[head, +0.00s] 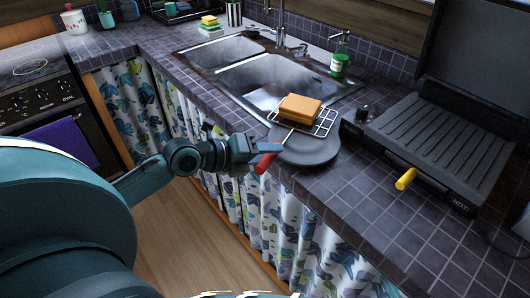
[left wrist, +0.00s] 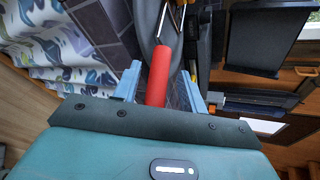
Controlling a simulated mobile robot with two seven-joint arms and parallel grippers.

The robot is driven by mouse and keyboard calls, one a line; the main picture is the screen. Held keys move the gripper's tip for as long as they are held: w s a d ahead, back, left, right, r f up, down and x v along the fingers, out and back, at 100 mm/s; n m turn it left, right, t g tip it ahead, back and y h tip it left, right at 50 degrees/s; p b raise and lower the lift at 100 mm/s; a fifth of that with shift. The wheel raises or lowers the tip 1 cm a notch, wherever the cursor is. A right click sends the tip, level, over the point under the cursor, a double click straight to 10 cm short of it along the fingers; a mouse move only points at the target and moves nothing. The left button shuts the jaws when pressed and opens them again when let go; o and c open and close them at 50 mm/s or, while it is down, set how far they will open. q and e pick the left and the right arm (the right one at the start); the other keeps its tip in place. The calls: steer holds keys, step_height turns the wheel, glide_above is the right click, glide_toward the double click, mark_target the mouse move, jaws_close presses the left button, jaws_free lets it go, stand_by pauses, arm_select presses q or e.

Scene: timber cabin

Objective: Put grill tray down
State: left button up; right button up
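The grill tray is a wire rack (head: 322,124) with a red handle (head: 266,161); its rack lies over a dark round board (head: 313,151) on the counter. A browned, bread-like stack (head: 299,107) sits on the rack. My left gripper (head: 264,150) is at the handle, which sticks out over the counter's front edge. In the left wrist view, the red handle (left wrist: 159,75) lies between the two blue fingers, with a gap visible on each side. The left gripper is open around it. My right gripper is not in view.
A grill (head: 439,139) with a raised lid and a yellow handle (head: 405,179) stands right of the board. The sink (head: 275,82) is behind it, with a green soap bottle (head: 340,60). A stove (head: 40,85) is at left. Bare tiled counter (head: 352,200) lies in front.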

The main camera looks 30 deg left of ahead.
arm_select(q)
steer(key=b+v, duration=0.1)
steer(key=v, duration=1.1)
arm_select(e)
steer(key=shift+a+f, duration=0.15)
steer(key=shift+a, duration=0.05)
arm_select(q)
steer(key=s+d+f+n+y, duration=0.1)
steer(key=s+f+n+y, duration=0.1)
steer(key=f+n, duration=0.55)
steer(key=s+d+f+n+y, duration=0.1)
steer(key=s+f+n, duration=0.2)
steer(key=f+n, duration=0.45)
steer(key=d+f+n, duration=0.3)
steer(key=d+n, duration=0.2)
steer(key=d, duration=0.3)
steer(key=d+f+n, duration=0.3)
steer(key=d+n, duration=0.3)
steer(key=d, duration=0.2)
steer(key=shift+s, duration=0.45)
